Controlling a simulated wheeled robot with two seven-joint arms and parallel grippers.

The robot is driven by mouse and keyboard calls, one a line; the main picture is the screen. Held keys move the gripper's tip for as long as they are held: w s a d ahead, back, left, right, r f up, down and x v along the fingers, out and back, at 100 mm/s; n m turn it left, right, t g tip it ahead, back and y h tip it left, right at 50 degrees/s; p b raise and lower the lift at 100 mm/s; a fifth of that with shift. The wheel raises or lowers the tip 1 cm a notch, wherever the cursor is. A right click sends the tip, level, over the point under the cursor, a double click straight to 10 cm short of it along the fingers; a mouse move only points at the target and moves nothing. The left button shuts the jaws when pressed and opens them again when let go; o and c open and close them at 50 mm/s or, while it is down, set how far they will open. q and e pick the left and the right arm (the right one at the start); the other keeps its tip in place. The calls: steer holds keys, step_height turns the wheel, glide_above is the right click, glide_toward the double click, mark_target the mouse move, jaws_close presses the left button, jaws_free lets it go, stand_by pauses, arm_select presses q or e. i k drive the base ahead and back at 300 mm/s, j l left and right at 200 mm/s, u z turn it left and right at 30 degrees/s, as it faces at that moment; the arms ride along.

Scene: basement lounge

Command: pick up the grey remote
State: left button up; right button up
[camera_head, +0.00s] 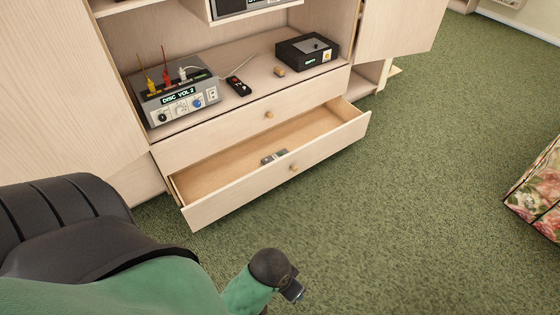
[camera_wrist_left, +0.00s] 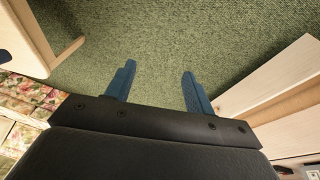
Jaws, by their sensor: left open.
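A small grey object that looks like the grey remote (camera_head: 274,157) lies inside the open lower drawer (camera_head: 225,192), close to its front panel. It is partly hidden by that panel. My left gripper (camera_head: 293,291) is low in the head view, over the carpet in front of the drawer and apart from it. In the left wrist view its two blue fingers (camera_wrist_left: 155,80) are spread, with only carpet between them. The remote cannot be made out in the left wrist view. My right gripper is not in view.
A dark remote (camera_head: 239,86) lies on the shelf above, between a grey box with cables (camera_head: 180,92) and a black box (camera_head: 307,51). A small wooden block (camera_head: 279,71) is there too. Green carpet (camera_head: 430,160) is free to the right, up to floral upholstery (camera_head: 540,190).

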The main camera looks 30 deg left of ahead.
mark_target(275, 156)
steer(key=i+l+u, duration=0.1)
steer(key=u, duration=0.3)
steer(key=i+l+u, duration=0.15)
steer(key=i+u, duration=0.3)
steer(key=k, duration=0.1)
